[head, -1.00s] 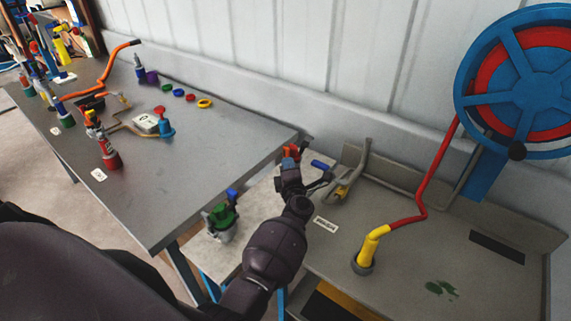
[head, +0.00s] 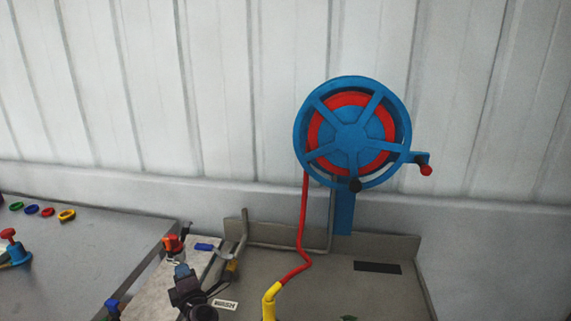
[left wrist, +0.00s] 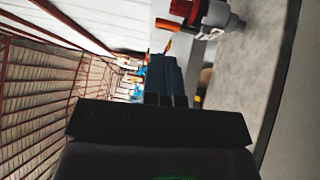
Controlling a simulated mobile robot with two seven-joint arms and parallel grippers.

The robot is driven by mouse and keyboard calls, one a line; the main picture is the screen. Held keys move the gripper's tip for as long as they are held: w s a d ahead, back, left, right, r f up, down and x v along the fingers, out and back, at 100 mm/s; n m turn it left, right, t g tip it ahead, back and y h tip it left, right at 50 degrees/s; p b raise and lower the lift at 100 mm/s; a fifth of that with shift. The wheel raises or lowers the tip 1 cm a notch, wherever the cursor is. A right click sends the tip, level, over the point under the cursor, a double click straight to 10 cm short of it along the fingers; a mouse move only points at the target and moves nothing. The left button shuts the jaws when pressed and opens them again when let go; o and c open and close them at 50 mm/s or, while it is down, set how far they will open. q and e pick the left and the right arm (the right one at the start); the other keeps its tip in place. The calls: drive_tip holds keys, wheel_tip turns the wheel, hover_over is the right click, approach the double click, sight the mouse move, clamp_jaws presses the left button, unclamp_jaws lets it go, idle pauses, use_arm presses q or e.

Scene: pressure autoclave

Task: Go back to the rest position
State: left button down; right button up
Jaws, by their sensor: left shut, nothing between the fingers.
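My right gripper is in neither view.
A blue hose reel (head: 350,133) with a red hose (head: 302,225) stands over the metal bench (head: 375,290). A blue-handled valve (head: 206,247) and a red-topped fitting (head: 173,245) are close to my left gripper. Coloured rings (head: 48,212) lie on the left table (head: 90,260).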

use_arm(q)
drive_tip(key=s+d+r+m+t+h, duration=0.1)
drive_tip(key=d+r+m+t+h, duration=0.4)
drive_tip(key=m+h, duration=0.8)
drive_tip(key=s+f+m+g+y, duration=0.1)
drive_tip(key=s+f+m+g, duration=0.3)
drive_tip(key=s, duration=1.1)
drive_tip(key=s+f+m+g+y, duration=0.1)
drive_tip(key=s+f+m+g, duration=0.3)
drive_tip(key=s+f+m, duration=0.5)
drive_tip(key=s+f, duration=0.3)
drive_tip(key=s, duration=0.4)
drive_tip(key=shift+s+m+g, duration=0.15)
drive_tip(key=shift+m+g, duration=0.15)
drive_tip(key=shift+g, duration=0.1)
